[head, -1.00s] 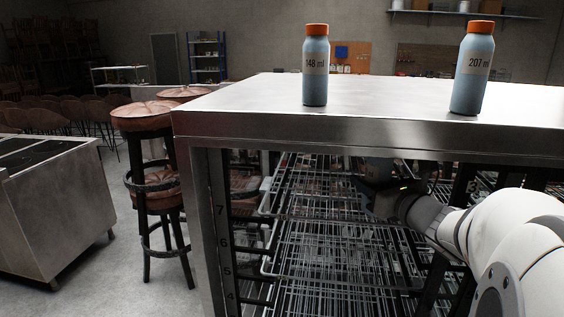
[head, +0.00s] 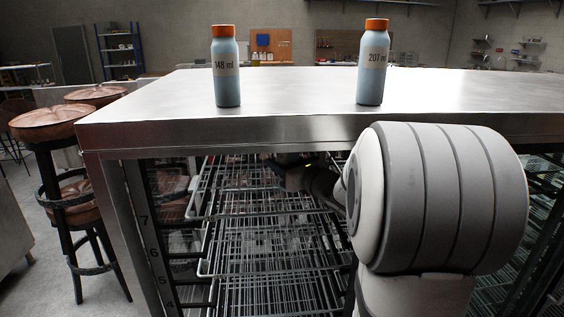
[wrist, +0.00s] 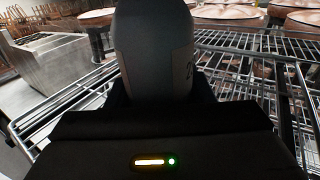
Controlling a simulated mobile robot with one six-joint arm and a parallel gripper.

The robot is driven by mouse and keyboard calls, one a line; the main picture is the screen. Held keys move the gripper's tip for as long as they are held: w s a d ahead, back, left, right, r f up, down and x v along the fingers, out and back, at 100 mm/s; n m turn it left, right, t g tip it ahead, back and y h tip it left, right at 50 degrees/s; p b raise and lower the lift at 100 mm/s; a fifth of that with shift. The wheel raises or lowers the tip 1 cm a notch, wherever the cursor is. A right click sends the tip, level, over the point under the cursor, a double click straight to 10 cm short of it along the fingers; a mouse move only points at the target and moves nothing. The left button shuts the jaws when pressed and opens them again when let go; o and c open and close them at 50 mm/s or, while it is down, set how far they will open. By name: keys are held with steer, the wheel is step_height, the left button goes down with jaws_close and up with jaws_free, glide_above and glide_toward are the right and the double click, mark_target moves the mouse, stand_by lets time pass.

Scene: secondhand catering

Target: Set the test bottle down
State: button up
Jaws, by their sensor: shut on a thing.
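My gripper (wrist: 160,100) is shut on a bottle (wrist: 152,50) that looks dull grey in the wrist view. Part of a label with a digit like 2 shows on its right side; its top runs out of the picture. In the head view my gripper (head: 290,170) is a dark shape inside the rack under the steel top, above the wire shelves; the held bottle cannot be made out there. Two blue bottles with orange caps stand upright on the steel top: one marked 148 ml (head: 226,70), one marked 207 ml (head: 373,65).
The steel top (head: 300,92) has wide bare room around the two bottles. Below it, wire shelves (head: 265,210) sit in a frame with numbered levels, including 7, 6, 5 and 4. Brown-seated stools (head: 60,120) stand left of the rack.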

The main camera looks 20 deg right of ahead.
steer(key=shift+f, duration=0.15)
steer(key=o, duration=1.3)
steer(key=shift+c, duration=0.2)
steer(key=shift+s+r, duration=0.1)
steer(key=shift+r, duration=0.2)
steer(key=b+v, duration=0.1)
steer(key=v, duration=0.6)
steer(key=shift+s+f+b, duration=0.1)
steer(key=shift+s+b, duration=0.1)
steer(key=shift+b, duration=0.2)
